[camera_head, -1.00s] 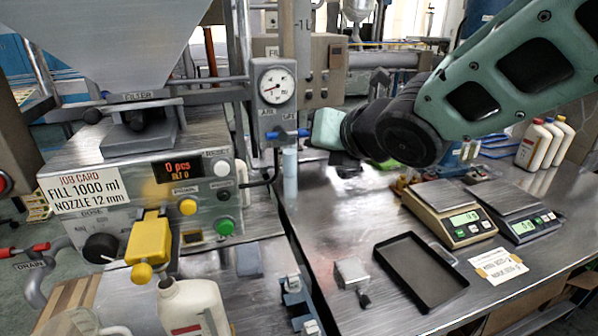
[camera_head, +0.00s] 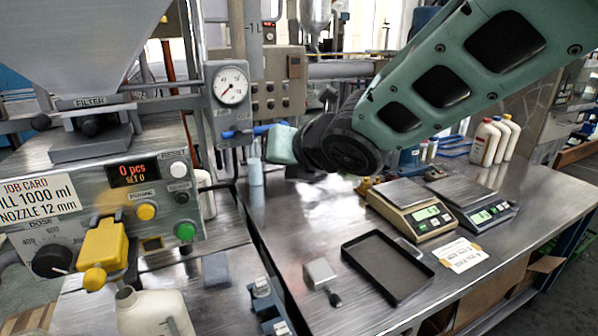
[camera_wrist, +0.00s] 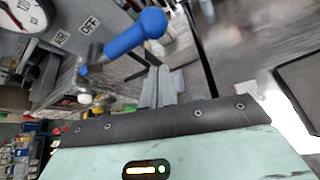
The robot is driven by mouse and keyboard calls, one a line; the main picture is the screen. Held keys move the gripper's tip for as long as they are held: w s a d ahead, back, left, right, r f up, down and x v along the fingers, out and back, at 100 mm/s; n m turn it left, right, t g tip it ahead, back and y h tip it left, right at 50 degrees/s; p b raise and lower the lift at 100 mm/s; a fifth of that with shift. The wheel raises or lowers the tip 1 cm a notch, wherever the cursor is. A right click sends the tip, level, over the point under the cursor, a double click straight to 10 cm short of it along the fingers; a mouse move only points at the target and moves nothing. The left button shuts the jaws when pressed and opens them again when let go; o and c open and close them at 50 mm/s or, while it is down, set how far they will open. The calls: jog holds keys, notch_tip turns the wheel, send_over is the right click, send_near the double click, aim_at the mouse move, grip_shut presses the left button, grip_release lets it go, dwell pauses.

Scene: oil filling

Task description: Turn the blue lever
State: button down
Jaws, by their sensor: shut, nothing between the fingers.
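The blue lever (camera_head: 243,132) sits below the round pressure gauge. In the wrist view the blue lever (camera_wrist: 135,35) shows up close, with a rounded knob end and a metal stem beside the AIR and OFF labels. My gripper (camera_wrist: 159,78) is shut and empty, its grey fingers together just below the lever's knob in that view. I cannot tell whether they touch it. In the head view my gripper (camera_head: 272,145) is at the lever's right end, and its fingertips are hard to make out.
The pressure gauge (camera_head: 230,86) is above the lever. The filling machine with its yellow nozzle block (camera_head: 103,250) stands left. A black tray (camera_head: 388,268), two scales (camera_head: 412,210) and white bottles (camera_head: 487,142) are on the right bench.

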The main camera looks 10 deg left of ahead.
jog(key=s+a+v, duration=0.1)
jog(key=v, duration=0.8)
jog(key=shift+s, duration=0.35)
jog(key=s+d+f+m+g+h, duration=0.4)
jog(key=s+d+f+m, duration=0.4)
jog(key=m, duration=0.8)
jog(key=s+d+f+m+g+h, duration=0.4)
jog(key=s+d+f+m, duration=0.5)
jog(key=m, duration=0.7)
jog(key=s+d+g, duration=0.1)
jog(key=s+d, duration=0.1)
jog(key=shift+s+d, duration=0.35)
jog(key=shift+d, duration=0.05)
jog(key=shift+a, duration=0.1)
